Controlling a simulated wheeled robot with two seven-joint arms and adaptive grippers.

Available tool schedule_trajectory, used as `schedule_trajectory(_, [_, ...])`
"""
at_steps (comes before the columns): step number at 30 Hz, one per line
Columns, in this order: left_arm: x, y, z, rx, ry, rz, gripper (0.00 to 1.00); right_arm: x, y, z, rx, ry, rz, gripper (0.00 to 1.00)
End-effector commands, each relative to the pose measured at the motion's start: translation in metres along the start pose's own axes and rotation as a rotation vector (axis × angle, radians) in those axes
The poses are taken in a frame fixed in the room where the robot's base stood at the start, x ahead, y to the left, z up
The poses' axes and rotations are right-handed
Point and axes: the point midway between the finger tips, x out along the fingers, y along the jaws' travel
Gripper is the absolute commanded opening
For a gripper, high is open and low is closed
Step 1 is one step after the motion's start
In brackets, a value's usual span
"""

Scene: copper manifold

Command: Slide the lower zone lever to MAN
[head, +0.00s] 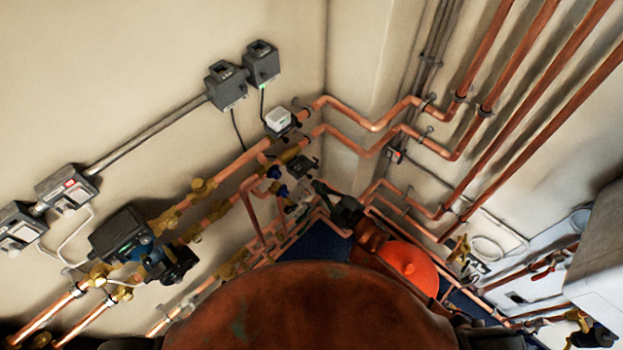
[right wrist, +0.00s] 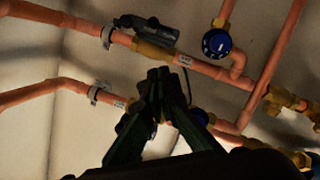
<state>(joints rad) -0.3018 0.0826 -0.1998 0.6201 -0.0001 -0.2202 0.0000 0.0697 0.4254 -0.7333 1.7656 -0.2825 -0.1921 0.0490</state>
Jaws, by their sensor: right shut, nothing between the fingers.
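The lower zone valve has a dark grey actuator box (head: 302,167) on the lower of the two wall pipes, right of its brass body. In the right wrist view the same dark box (right wrist: 150,27) sits against the pipe by a brass fitting (right wrist: 153,50). Its lever is too small and dark to make out. My right gripper (right wrist: 158,75) is shut and empty, its tips just below the brass fitting in that view; contact cannot be told. In the head view the gripper (head: 318,188) is just below and right of the valve. My left gripper is not in view.
A white upper zone valve head (head: 279,119) sits on the pipe above. A blue round knob (right wrist: 216,43) is close to the right of the fingers. Copper pipes run close around the gripper. A red-orange vessel (head: 408,267) stands below right.

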Motion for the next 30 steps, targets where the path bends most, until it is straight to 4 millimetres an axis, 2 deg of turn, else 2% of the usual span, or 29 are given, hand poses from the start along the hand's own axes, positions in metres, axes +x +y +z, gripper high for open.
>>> schedule_trajectory(3, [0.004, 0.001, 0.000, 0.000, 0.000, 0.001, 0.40, -0.021, -0.001, 0.001, 0.000, 0.000, 0.000, 0.00])
schedule_trajectory(9, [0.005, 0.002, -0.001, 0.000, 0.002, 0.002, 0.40, -0.040, 0.000, 0.000, 0.000, 0.001, 0.000, 0.00])
schedule_trajectory(30, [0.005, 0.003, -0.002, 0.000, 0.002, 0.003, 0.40, -0.044, 0.003, 0.002, 0.013, -0.013, 0.009, 0.00])
